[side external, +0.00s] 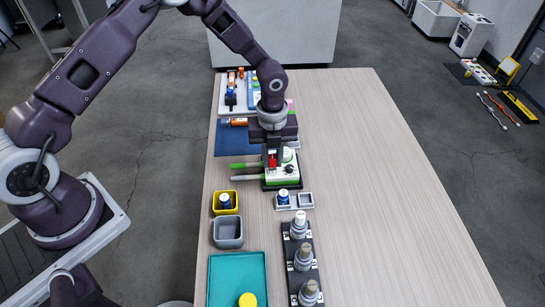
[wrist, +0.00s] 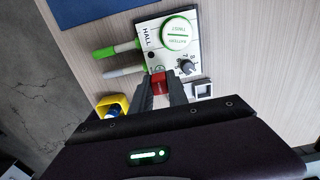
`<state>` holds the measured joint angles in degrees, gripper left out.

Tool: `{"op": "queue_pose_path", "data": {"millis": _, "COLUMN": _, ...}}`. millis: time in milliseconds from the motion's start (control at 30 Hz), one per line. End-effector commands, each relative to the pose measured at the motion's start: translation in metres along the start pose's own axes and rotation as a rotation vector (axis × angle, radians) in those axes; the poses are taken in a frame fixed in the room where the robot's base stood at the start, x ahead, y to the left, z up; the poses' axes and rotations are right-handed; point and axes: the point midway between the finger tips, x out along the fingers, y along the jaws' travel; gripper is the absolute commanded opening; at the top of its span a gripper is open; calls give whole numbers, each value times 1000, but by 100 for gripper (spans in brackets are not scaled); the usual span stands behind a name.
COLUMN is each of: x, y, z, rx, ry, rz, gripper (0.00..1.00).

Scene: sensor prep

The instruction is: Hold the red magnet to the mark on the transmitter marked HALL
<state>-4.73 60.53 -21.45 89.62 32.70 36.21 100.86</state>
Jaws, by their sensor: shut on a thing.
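The red magnet (wrist: 158,87) is between the fingers of my gripper (wrist: 160,82), which is shut on it. In the side view the red magnet (side external: 272,161) shows below my gripper (side external: 272,165), over the left part of the transmitter. The white transmitter (side external: 285,173) carries the word HALL, a round green-rimmed battery cap and a grey dial, seen in the wrist view (wrist: 164,46).
A yellow bin (side external: 235,203), a grey bin (side external: 228,243) and a teal tray (side external: 214,280) stand along the table's left side. A black rack (side external: 293,278) holds grey knobbed parts. The table's right side is clear.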

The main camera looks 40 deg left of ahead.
Motion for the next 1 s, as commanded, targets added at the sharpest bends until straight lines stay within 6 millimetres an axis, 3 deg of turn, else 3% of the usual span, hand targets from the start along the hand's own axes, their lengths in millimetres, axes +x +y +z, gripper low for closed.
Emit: {"op": "queue_pose_path", "data": {"millis": 1000, "x": 10, "y": 0, "z": 0, "rx": 0, "ry": 0, "rz": 0, "gripper": 0}}
